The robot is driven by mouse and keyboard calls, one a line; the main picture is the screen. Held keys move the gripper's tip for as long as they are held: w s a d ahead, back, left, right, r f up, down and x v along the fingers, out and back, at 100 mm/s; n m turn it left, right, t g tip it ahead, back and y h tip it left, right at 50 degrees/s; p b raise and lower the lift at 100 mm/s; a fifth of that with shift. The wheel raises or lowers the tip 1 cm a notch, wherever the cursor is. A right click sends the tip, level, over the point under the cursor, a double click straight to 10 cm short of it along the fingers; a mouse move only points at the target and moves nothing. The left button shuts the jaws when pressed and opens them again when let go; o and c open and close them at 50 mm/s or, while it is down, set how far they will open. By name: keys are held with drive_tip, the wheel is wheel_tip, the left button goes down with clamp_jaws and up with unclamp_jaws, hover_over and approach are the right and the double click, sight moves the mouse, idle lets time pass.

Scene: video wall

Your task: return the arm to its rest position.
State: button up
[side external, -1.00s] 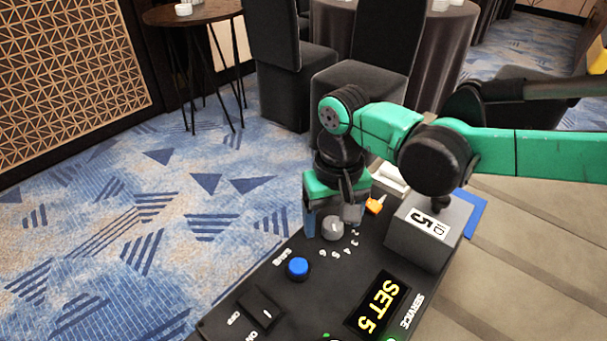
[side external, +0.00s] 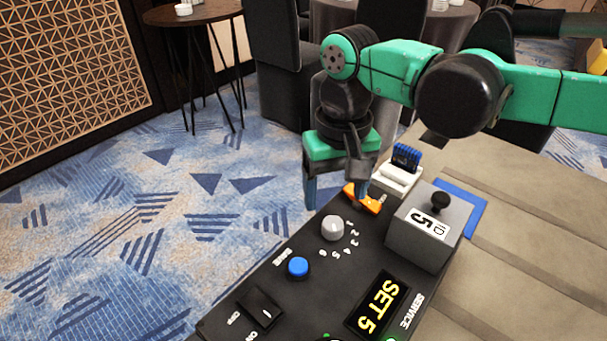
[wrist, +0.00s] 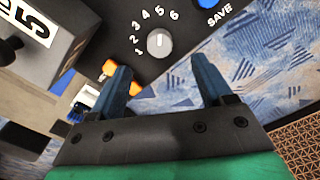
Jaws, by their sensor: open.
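My green arm reaches in from the right in the side external view. My gripper (side external: 338,196) hangs above the far end of the black control panel (side external: 290,262), with its blue fingers apart and nothing between them. It also shows in the wrist view (wrist: 165,88), open, with the grey dial (wrist: 159,42) ahead of the fingers and clear of them. The dial (side external: 332,228) stands on the panel among the printed numbers 1 to 6. The panel's display (side external: 378,303) reads "SET 5".
A grey box (side external: 430,232) marked "ID 5" with a black knob stands on the panel's right side. An orange part (side external: 362,199), a white holder with a blue piece (side external: 400,172), a blue button (side external: 298,267) and a black rocker switch (side external: 262,308) are nearby. Dark chairs stand behind.

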drive_tip(key=d+r+t, duration=0.1)
drive_tip(key=d, duration=0.4)
drive_tip(key=d+r+t, duration=0.1)
drive_tip(key=d+r, duration=0.1)
drive_tip(key=d, duration=0.3)
drive_tip(key=d+r+m+t+y, duration=0.1)
drive_tip(key=d+r, duration=0.1)
drive_tip(key=d, duration=0.3)
drive_tip(key=shift+s+r, duration=0.1)
drive_tip(key=shift+s, duration=0.05)
drive_tip(key=s+d+f+t, duration=0.1)
drive_tip(key=s+d+t, duration=0.1)
drive_tip(key=d, duration=0.4)
drive_tip(key=s+d+f+m+t+h, duration=0.1)
drive_tip(key=s+d+f+t, duration=0.1)
drive_tip(key=s+d, duration=0.3)
drive_tip(key=shift+d, duration=0.7)
